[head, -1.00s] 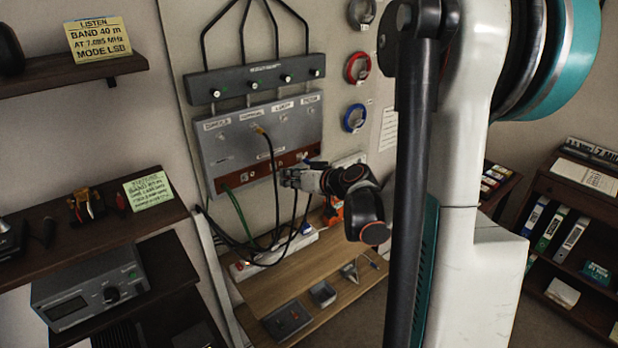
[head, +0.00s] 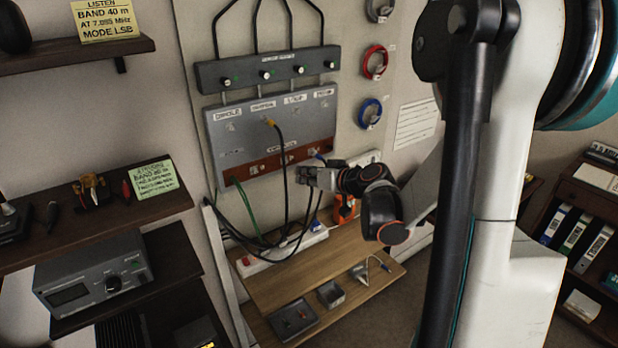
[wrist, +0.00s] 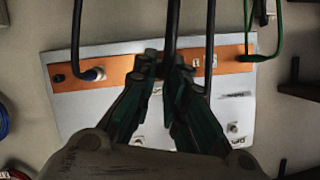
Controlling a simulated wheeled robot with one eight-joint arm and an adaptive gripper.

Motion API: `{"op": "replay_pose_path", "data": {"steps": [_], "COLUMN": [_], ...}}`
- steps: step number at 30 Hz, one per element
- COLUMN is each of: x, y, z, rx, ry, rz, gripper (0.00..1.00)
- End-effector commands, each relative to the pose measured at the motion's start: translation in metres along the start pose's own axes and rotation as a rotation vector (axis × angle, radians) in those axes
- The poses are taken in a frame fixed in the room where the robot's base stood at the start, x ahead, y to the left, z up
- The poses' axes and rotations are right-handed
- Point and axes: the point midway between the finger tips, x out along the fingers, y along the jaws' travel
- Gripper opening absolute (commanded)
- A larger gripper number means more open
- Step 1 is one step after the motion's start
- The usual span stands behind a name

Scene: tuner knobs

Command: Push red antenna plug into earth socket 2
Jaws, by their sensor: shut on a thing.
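The grey wall panel (head: 222,143) has a copper-brown socket strip (head: 240,173) along its lower edge, which also shows in the wrist view (wrist: 118,72). My gripper (head: 303,175) is in front of this strip; in the wrist view (wrist: 167,64) it is shut on a plug end with a black cable. The fingers hide its colour and tip; yellow and blue plugs show elsewhere, so it fits the red antenna plug. I cannot tell whether it touches a socket. The socket numbers are unreadable. A blue plug (wrist: 95,74) sits in the strip beside my gripper.
A yellow plug (head: 270,122) is in the upper panel. A green cable (head: 248,208) joins the strip's left end. Black cables hang close around my gripper. A wooden shelf (head: 270,285) with small trays and a power strip (head: 285,252) lie below.

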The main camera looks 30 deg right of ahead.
Motion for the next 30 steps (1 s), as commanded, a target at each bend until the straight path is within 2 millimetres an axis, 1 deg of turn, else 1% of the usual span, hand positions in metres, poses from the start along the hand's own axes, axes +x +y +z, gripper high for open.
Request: {"op": "replay_pose_path", "data": {"steps": [15, 21, 30], "x": [0.040, 0.045, 0.045], "y": [0.000, 0.000, 0.000], "z": [-0.016, -0.019, -0.019], "rx": [0.000, -0.001, 0.000], "ry": [0.001, 0.001, 0.001], "rz": [0.000, 0.001, 0.000], "gripper": [0.00, 0.00, 0.00]}}
